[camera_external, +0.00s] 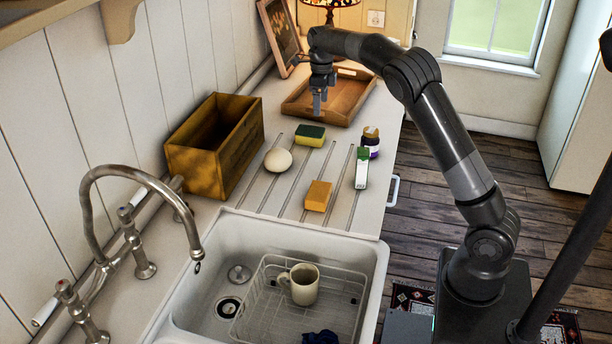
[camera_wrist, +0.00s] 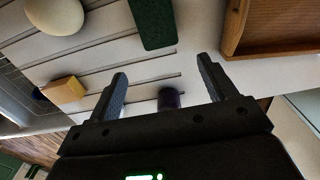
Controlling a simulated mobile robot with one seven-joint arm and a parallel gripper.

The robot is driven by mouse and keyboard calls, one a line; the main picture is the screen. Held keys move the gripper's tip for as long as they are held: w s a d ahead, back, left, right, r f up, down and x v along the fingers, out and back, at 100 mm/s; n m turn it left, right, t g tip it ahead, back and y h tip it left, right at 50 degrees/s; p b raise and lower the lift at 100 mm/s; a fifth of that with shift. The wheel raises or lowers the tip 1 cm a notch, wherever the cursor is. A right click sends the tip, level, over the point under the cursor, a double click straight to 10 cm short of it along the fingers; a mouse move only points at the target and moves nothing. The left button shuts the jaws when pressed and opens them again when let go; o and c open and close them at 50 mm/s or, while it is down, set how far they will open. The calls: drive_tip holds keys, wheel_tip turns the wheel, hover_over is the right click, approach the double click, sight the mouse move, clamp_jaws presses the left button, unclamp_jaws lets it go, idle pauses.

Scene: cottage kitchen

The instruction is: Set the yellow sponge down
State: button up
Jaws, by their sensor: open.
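A yellow-orange sponge block (camera_external: 318,196) lies on the grooved drainboard near the sink's back edge. It also shows at the left of the wrist view (camera_wrist: 63,90). A second sponge (camera_external: 310,138), yellow below with a dark green top, lies further back; its green face shows at the top of the wrist view (camera_wrist: 152,22). My gripper (camera_external: 320,108) is open and empty, pointing down above the counter near the green-topped sponge and the tray. In the wrist view, nothing is held between its fingers (camera_wrist: 161,75).
A pale egg-shaped object (camera_external: 278,160), a green-and-white carton (camera_external: 362,168) and a dark jar (camera_external: 371,142) stand around the sponges. A wooden box (camera_external: 215,150) is at left, a wooden tray (camera_external: 345,98) behind. The sink (camera_external: 215,280) holds a rack and mug (camera_external: 303,284).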

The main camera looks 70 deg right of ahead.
drive_tip(key=s+a+r+n+t, duration=0.1)
drive_tip(key=s+a+r+n, duration=0.25)
drive_tip(key=a+n, duration=0.35)
drive_tip(key=s+a+r+n+t+y, duration=0.1)
drive_tip(key=s+a+r+n, duration=0.2)
drive_tip(key=s+a+n, duration=0.45)
drive_tip(key=s+a+r+n+t, duration=0.1)
drive_tip(key=a+r+n, duration=0.25)
drive_tip(key=a, duration=0.65)
drive_tip(key=s+a+f+n+t+h, duration=0.1)
drive_tip(key=s+a+f+n, duration=0.4)
drive_tip(key=s+a+n, duration=0.8)
drive_tip(key=s+n+t, duration=0.1)
drive_tip(key=s+n, duration=0.2)
drive_tip(key=n, duration=0.2)
drive_tip(key=shift+s+a+t, duration=0.2)
drive_tip(key=shift+a+t, duration=0.1)
drive_tip(key=shift+a, duration=0.1)
drive_tip(key=shift+o, duration=0.2)
